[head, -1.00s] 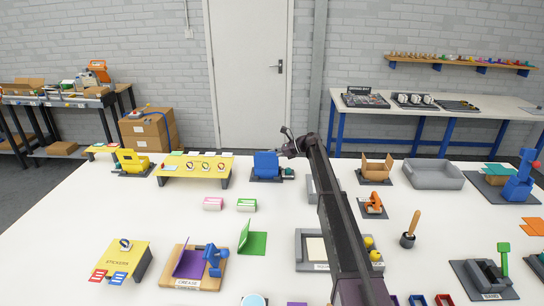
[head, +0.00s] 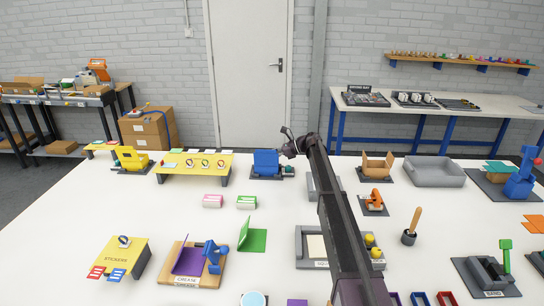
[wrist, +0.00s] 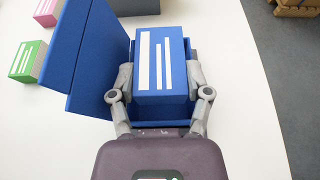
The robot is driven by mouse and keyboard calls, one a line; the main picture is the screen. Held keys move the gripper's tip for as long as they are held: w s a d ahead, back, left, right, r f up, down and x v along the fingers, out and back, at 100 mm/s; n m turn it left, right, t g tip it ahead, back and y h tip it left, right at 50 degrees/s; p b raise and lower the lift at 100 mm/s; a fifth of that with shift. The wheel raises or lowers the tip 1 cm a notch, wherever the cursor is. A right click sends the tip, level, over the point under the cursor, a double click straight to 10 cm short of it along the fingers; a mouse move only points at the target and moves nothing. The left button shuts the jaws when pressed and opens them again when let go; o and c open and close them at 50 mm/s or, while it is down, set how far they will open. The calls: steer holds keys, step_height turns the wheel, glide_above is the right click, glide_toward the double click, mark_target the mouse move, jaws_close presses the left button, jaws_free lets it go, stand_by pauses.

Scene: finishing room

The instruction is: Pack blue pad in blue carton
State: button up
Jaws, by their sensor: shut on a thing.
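The blue pad (wrist: 160,65) is a blue block with white stripes on its top face. In the wrist view my gripper (wrist: 160,88) is shut on it, with one finger on each side. The pad is at the mouth of the blue carton (wrist: 150,125), whose rim shows around it. How deep the pad sits is hard to tell. The carton's lid (wrist: 88,45) stands open on the left. In the head view the carton's blue lid (head: 266,162) shows at the back of the table, and the pad cannot be made out there.
A pink-and-white block (head: 212,201) and a green-and-white block (head: 246,202) lie in front of the carton. A yellow stand (head: 196,164) is to its left, and an open brown carton (head: 376,166) and a grey tray (head: 434,171) are to its right.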

steer(key=shift+f+b, duration=0.8)
stand_by(0.6)
stand_by(0.4)
steer(key=o, duration=1.2)
steer(key=shift+r, duration=0.15)
steer(key=shift+r+p, duration=4.9)
steer(key=shift+p, duration=0.15)
steer(key=shift+f, duration=0.1)
